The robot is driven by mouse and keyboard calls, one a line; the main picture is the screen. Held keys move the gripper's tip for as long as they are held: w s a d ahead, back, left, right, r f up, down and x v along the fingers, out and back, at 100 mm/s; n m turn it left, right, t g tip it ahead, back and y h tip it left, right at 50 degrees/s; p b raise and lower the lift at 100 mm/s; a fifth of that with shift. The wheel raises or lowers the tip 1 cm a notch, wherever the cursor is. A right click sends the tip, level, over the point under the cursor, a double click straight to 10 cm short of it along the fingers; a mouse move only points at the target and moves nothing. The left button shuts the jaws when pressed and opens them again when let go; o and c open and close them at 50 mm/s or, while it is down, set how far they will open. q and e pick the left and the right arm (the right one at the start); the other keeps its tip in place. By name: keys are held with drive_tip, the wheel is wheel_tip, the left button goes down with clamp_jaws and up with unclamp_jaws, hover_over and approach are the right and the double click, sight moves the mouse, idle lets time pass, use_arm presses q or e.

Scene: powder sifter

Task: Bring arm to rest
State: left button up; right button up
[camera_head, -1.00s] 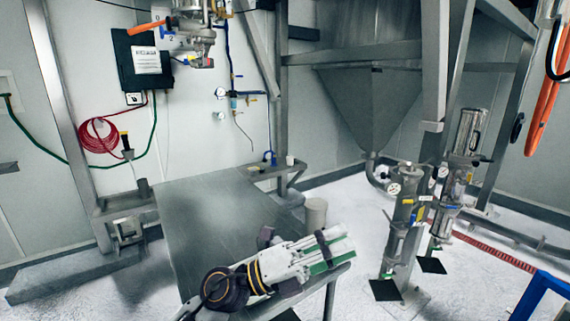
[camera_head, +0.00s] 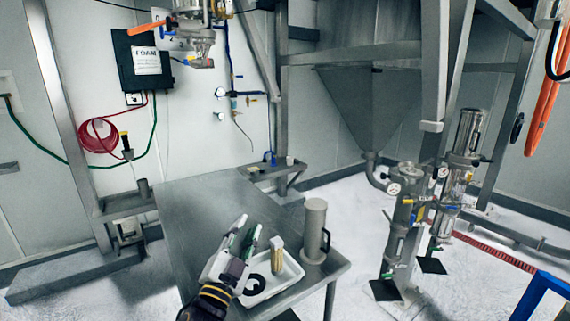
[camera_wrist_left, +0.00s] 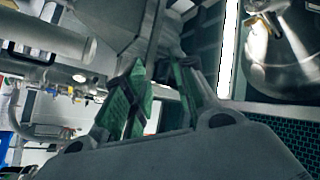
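My left gripper (camera_head: 248,229) is at the front of the metal table, over the left side of a white tray, with its fingers pointing up and away. Its two green-padded fingers are apart with nothing seen between them; the wrist view shows the same gap (camera_wrist_left: 160,82). The left forearm comes in from the bottom edge of the head view. My right gripper is not in view.
The white tray (camera_head: 293,270) on the table (camera_head: 190,215) holds a dark ring-shaped thing (camera_head: 254,284) and a small tan-topped object (camera_head: 277,255). A grey metal canister (camera_head: 314,228) with a dark handle stands right of it. The table's far part is clear.

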use_arm(q)
drive_tip(key=s+a+f+n+g+y, duration=0.3)
drive_tip(key=a+f+n+g, duration=0.15)
drive_tip(key=f, duration=0.55)
drive_tip(key=s+a+f+n+g+y, duration=0.25)
drive_tip(key=a+f, duration=0.35)
drive_tip(key=f, duration=0.3)
drive_tip(key=s+a+f+n+g, duration=0.25)
drive_tip(key=s+f+g, duration=0.75)
drive_tip(key=s+f, duration=0.6)
drive_tip(key=s+f+g, duration=0.1)
drive_tip(key=s+f, duration=0.2)
drive_tip(key=f, duration=1.3)
drive_tip(key=s+f+g, duration=0.1)
drive_tip(key=s+f, duration=0.1)
drive_tip(key=f, duration=1.4)
drive_tip(key=s+a+f, duration=0.2)
drive_tip(key=s+f, duration=0.7)
drive_tip(key=s, duration=0.2)
drive_tip(key=s+a+f, duration=0.2)
drive_tip(key=s+f, duration=0.8)
drive_tip(key=shift+s+a+g, duration=0.2)
drive_tip(key=shift+s+g, duration=0.1)
drive_tip(key=shift+s, duration=0.05)
